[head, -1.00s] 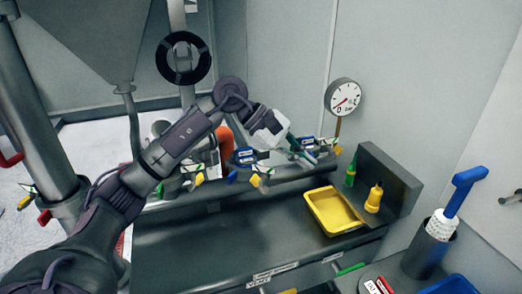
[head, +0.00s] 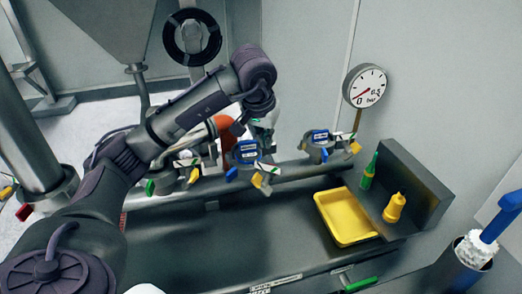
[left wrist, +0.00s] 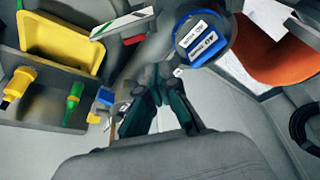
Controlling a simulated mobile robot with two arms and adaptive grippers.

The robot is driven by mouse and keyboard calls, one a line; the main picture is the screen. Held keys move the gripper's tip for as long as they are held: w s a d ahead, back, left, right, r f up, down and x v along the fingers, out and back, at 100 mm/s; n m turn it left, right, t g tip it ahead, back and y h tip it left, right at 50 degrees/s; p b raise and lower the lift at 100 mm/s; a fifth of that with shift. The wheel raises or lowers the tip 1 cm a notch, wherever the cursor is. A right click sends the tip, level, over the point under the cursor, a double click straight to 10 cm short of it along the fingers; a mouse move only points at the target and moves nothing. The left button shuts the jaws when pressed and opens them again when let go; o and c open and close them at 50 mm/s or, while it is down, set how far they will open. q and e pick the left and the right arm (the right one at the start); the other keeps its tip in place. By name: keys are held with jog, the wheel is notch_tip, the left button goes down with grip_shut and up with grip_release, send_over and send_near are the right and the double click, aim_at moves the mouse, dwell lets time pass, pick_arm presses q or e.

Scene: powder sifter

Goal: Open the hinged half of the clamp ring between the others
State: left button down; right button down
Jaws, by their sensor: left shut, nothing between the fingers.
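A row of blue-capped fittings with yellow and green clamp handles stands along the grey pipe. The middle fitting with its clamp ring (head: 245,153) sits between a left one (head: 172,180) and a right one (head: 319,146). My left gripper (head: 264,130) is just behind and right of the middle fitting, partly hidden by my own wrist. In the left wrist view its dark fingers (left wrist: 160,82) are shut and empty. A blue labelled cap (left wrist: 203,38) lies just beyond them to the upper right, apart from them. I cannot tell whether the middle ring is open. My right gripper is not in view.
A yellow tray (head: 344,218), a green bottle (head: 369,172) and a yellow bottle (head: 394,208) stand on the right of the bench. A pressure gauge (head: 368,87) rises behind. An orange part (head: 223,125) is behind my arm.

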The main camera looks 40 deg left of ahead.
aim_at(250, 172)
pick_arm(q)
jog(key=shift+s+d+f+p, duration=0.2)
jog(key=shift+s+f+p, duration=0.65)
jog(key=shift+s+f, duration=0.25)
jog(key=shift+s+d, duration=0.15)
jog(key=shift+s, duration=0.35)
jog(key=shift+f, duration=0.1)
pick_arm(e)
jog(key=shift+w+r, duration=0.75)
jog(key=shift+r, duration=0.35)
pick_arm(q)
jog(key=shift+w, duration=0.1)
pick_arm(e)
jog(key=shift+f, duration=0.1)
